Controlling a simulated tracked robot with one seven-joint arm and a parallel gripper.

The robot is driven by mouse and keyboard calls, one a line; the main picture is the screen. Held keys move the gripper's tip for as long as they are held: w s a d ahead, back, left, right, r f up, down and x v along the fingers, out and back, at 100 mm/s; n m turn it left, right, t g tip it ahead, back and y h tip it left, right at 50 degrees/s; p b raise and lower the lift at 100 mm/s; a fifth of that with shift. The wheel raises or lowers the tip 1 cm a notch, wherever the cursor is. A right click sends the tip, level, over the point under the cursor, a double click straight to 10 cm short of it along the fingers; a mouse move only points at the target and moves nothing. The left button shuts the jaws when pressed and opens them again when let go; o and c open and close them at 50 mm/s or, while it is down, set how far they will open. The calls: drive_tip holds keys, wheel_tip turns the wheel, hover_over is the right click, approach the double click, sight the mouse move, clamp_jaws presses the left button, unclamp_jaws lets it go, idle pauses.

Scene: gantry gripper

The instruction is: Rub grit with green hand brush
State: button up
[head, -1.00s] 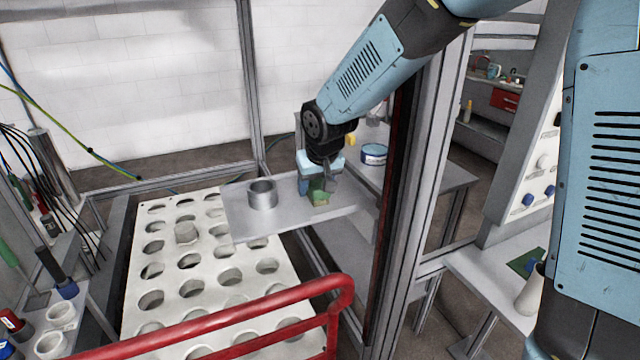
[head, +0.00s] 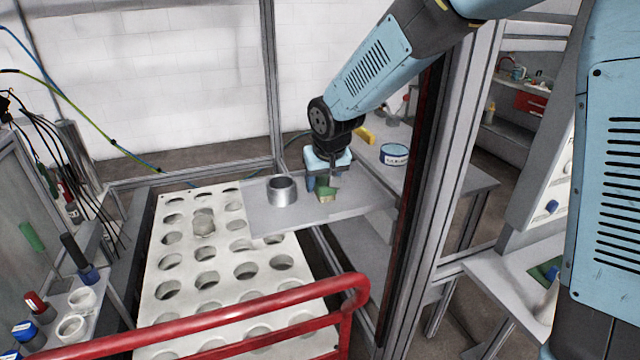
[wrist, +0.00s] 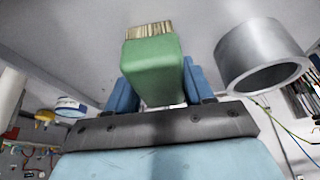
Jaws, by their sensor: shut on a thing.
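The green hand brush (head: 326,193) is at the grey metal plate (head: 258,224), right of a metal ring-like cylinder (head: 282,191). My gripper (head: 322,181) is shut on the brush from above. In the wrist view, the green brush body (wrist: 152,72) sits between my blue fingers, with its pale bristles (wrist: 148,31) pointing towards the plate. I cannot tell whether the bristles touch the plate. The cylinder (wrist: 262,57) stands close beside the brush, apart from it. I cannot make out any grit.
A white perforated rack (head: 170,290) lies below and left of the plate, with a grey lump (head: 204,222) on it. A red rail (head: 250,302) crosses in front. A frame post (head: 440,170) stands right of the arm. A blue-and-white tin (head: 394,154) is behind.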

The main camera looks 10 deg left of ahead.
drive_tip(key=shift+w+d+r, duration=0.1)
drive_tip(key=shift+w+d, duration=0.4)
drive_tip(key=shift+d, duration=0.25)
drive_tip(key=shift+w+d, duration=0.45)
drive_tip(key=shift+d, duration=0.3)
